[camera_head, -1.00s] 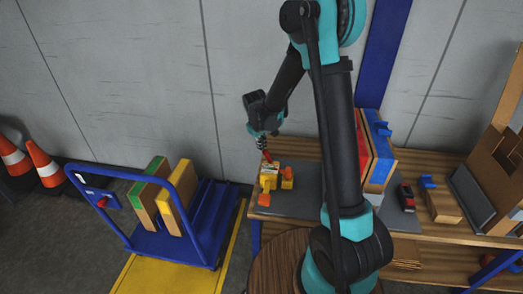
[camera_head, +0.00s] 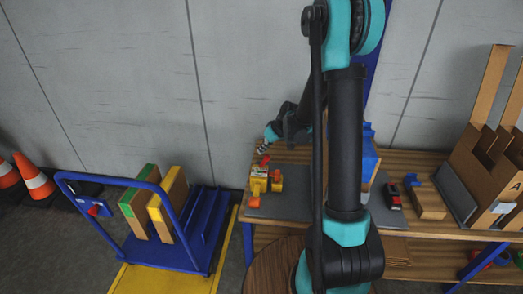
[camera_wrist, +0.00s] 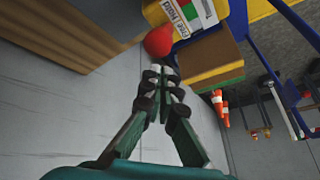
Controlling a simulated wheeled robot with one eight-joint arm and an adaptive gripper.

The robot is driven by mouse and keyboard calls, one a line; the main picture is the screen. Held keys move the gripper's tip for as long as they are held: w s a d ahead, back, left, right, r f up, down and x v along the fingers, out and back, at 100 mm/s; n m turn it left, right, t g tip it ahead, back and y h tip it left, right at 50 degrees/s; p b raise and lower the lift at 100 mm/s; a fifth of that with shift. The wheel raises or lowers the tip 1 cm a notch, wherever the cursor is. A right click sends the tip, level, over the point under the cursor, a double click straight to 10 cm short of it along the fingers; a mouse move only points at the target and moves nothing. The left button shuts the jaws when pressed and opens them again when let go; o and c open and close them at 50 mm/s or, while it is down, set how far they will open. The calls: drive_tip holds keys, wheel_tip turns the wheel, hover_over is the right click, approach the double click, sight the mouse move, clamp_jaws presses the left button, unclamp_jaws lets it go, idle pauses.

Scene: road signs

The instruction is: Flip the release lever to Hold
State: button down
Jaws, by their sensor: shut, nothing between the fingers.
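The yellow release device (camera_head: 258,186) stands on the grey mat at the left end of the bench, with orange knobs on its side and front. Its short red lever (camera_head: 264,160) sticks up from the top and leans slightly right. My gripper (camera_head: 264,149) is shut and empty, just above the lever's tip. In the wrist view, my shut fingertips (camera_wrist: 160,71) are close to the lever's round red knob (camera_wrist: 158,42); I cannot tell whether they touch. Beside the knob is the yellow body (camera_wrist: 200,50) with a partly visible label that includes "hold".
A blue trolley (camera_head: 203,225) with upright boards stands on the left, near traffic cones (camera_head: 35,178). On the bench (camera_head: 420,160), to the right, are a small red and black item (camera_head: 392,196), a wooden block (camera_head: 428,203) and a slotted wooden rack (camera_head: 490,165). A grey wall rises behind.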

drive_tip(key=shift+r, duration=0.15)
drive_tip(key=shift+r, duration=0.65)
drive_tip(key=d+r, duration=0.4)
drive_tip(key=r, duration=0.4)
drive_tip(key=shift+s+d, duration=0.2)
drive_tip(key=shift+d, duration=0.15)
drive_tip(key=shift+s, duration=0.1)
